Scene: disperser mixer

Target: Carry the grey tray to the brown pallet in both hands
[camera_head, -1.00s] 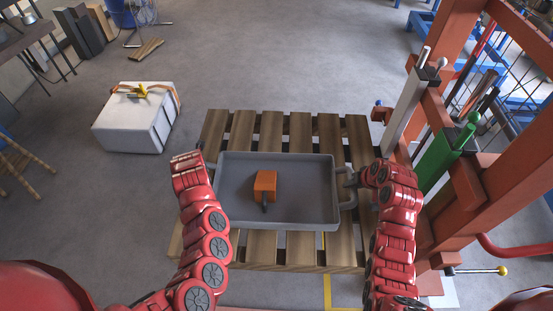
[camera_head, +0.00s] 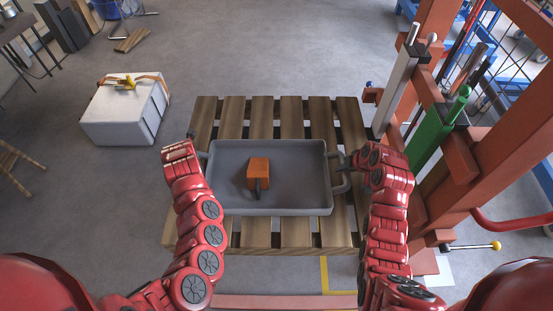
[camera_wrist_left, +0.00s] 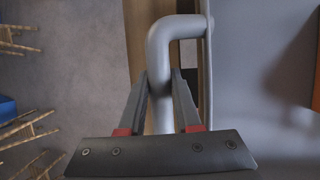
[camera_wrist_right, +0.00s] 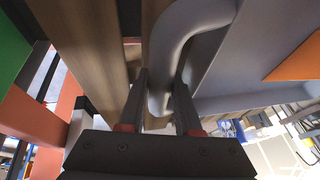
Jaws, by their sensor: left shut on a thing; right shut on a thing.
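The grey tray (camera_head: 300,170) is level over the brown pallet (camera_head: 291,118), inside its left and right edges and towards its near side. I cannot tell if it touches the slats. An orange block (camera_head: 258,168) with a dark stub sits in the tray. My left gripper (camera_wrist_left: 160,88) is shut on the tray's left handle (camera_wrist_left: 160,50); in the head view my wrist mostly hides it. My right gripper (camera_head: 350,165) is shut on the right handle (camera_head: 341,181); its fingers also straddle that handle in the right wrist view (camera_wrist_right: 160,90).
A red-orange frame (camera_head: 440,180) with a green cylinder (camera_head: 438,128) stands close to the right of my right arm. A white strapped box (camera_head: 120,115) lies on the floor at left. Floor behind the pallet is clear.

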